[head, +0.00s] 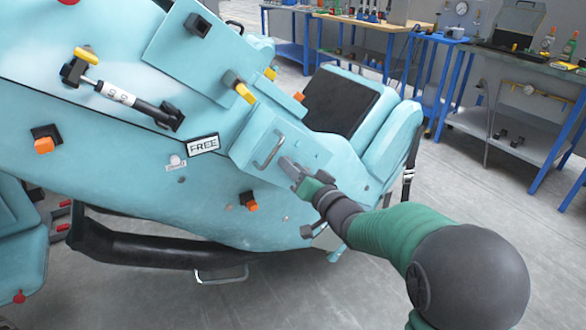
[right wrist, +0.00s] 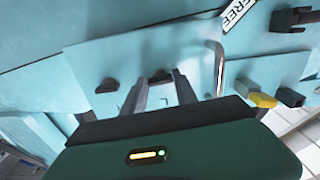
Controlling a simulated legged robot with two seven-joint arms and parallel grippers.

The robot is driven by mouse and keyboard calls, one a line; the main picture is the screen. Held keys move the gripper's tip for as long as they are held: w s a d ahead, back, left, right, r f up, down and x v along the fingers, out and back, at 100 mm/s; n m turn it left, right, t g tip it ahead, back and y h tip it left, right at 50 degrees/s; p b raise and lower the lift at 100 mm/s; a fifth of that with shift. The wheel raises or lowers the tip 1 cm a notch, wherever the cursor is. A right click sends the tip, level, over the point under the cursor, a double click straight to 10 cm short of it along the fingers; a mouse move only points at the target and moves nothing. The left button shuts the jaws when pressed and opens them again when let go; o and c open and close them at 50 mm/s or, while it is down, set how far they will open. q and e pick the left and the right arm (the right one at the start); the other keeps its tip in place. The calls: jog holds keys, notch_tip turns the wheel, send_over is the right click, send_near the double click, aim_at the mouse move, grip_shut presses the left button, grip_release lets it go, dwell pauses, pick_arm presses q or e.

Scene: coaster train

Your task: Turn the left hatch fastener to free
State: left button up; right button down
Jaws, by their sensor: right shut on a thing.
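The light-blue hatch panel (head: 290,135) carries a metal bar handle (head: 268,150), which also shows in the right wrist view (right wrist: 218,68). My right gripper (head: 289,167) reaches the panel just below and right of the handle in the head view. In the right wrist view its two fingers (right wrist: 165,88) are closed on a small dark fastener (right wrist: 160,75). A second dark fastener (right wrist: 107,85) lies to the left, clear of the fingers. The fastener at the fingertips is mostly hidden in the head view. My left gripper is not in view.
A FREE label (head: 203,145) is on the blue body left of the hatch. A yellow-tipped knob (head: 243,92) stands out above the panel, and an orange-tipped one (head: 249,201) below. Workbenches (head: 500,75) stand at the back right. The floor at the lower right is clear.

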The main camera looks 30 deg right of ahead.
jog(key=shift+d+f+n+b, duration=0.1)
jog(key=shift+n+b, duration=1.3)
jog(key=shift+n, duration=2.85)
jog(key=shift+f+n+b, duration=0.1)
jog(key=shift+n+b, duration=1.3)
jog(key=shift+n, duration=2.85)
jog(key=c, duration=1)
grip_release()
jog(key=shift+o, duration=0.2)
jog(key=shift+r, duration=0.1)
